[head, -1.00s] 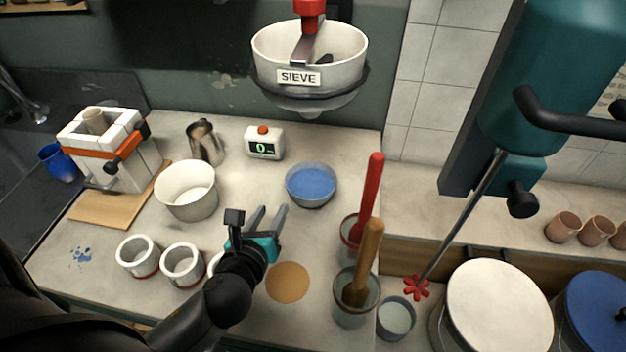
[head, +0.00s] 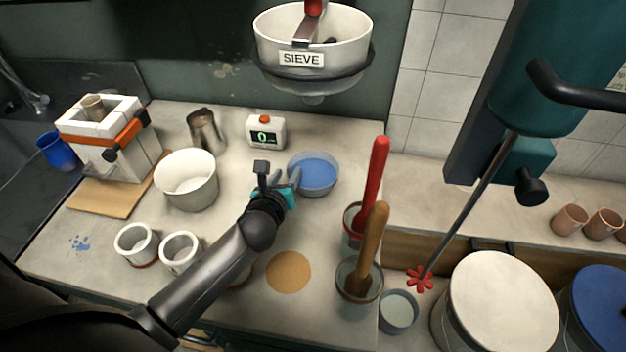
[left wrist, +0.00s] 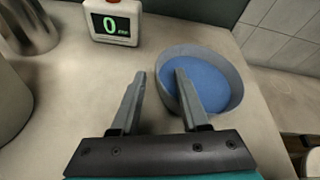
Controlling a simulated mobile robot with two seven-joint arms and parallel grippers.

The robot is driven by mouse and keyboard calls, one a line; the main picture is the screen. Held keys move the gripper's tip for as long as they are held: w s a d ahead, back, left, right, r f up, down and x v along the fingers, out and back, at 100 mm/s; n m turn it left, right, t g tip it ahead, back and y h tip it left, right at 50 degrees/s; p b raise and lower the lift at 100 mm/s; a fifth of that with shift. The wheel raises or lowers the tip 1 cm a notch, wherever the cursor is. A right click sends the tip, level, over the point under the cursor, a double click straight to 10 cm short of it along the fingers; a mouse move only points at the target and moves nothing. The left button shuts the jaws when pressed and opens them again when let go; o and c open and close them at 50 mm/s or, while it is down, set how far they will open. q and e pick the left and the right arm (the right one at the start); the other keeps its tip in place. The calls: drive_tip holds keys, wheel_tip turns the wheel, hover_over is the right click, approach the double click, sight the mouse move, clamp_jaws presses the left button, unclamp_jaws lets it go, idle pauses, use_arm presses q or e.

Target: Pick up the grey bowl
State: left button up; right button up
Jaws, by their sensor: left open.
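The grey bowl (head: 328,184) stands upright on the worktop, with blue contents inside. It also shows in the left wrist view (left wrist: 235,98). My left gripper (head: 284,178) is open at the bowl's left side. In the left wrist view, the left gripper (left wrist: 158,97) has one finger outside the bowl on the left and the other overlapping the bowl's near left rim. I cannot tell whether that finger touches the wall. Nothing is held between the fingers. My right gripper is not in view.
A timer-like white box (head: 266,132) reading 0 stands behind the bowl. A white tub (head: 187,190) and a metal jug (head: 206,130) stand left. The red-handled tool (head: 373,180) rises at the right, and the sieve (head: 312,50) hangs above the back.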

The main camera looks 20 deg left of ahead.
use_arm(q)
drive_tip(key=shift+x, duration=1.2)
drive_tip(key=shift+c, duration=0.2)
clamp_jaws()
